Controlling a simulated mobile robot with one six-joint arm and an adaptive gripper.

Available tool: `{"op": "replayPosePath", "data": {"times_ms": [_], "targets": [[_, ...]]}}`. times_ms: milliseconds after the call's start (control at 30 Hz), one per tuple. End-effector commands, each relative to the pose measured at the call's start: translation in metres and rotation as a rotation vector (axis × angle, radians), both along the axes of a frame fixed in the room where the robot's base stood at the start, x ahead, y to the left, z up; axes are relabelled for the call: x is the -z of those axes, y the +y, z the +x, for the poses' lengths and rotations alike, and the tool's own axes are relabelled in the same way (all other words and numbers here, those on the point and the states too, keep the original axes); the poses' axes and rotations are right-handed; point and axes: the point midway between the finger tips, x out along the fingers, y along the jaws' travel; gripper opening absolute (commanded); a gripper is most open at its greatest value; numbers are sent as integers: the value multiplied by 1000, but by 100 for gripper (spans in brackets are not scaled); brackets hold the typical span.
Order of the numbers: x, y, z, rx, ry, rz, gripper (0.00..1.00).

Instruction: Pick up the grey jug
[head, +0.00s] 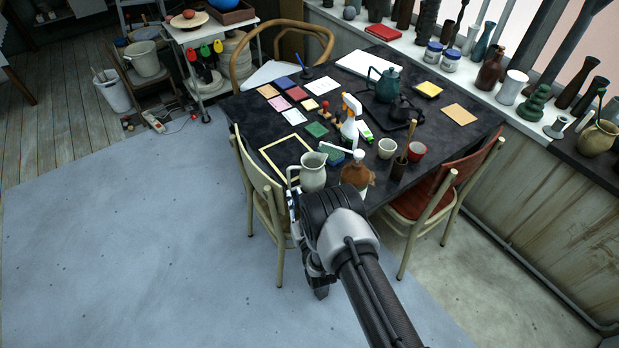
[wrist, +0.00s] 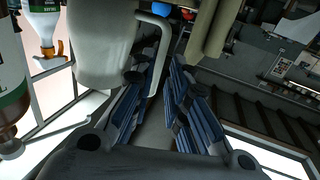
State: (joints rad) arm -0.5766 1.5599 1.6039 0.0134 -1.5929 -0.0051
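The grey jug (head: 313,173) stands upright near the table's front edge, with its handle on the left side. In the wrist view the jug's body (wrist: 100,50) fills the upper left, and its handle curves down beside the fingers. My gripper (wrist: 162,75) is open, its two blue-padded fingers apart. The handle appears at the opening between the fingertips; I cannot tell whether either finger touches it. In the head view my wrist hides most of the gripper and part of the table edge just below the jug.
A brown bottle (head: 357,172) with a white top stands close right of the jug. A cream chair (head: 256,185) is close on the left, a red-seated chair (head: 425,195) on the right. The floor at left is clear.

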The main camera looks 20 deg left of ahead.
Motion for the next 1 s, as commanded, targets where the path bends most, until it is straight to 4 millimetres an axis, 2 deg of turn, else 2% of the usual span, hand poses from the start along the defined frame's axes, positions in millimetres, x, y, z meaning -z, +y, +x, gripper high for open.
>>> {"op": "replayPosePath", "data": {"times_ms": [400, 667, 867, 1000], "targets": [[-3, 28, 41, 0, -2, 1, 15], [-4, 29, 43, 0, 0, 0, 14], [-3, 29, 43, 0, 0, 0, 1], [-3, 29, 42, 0, 0, 0, 0]]}}
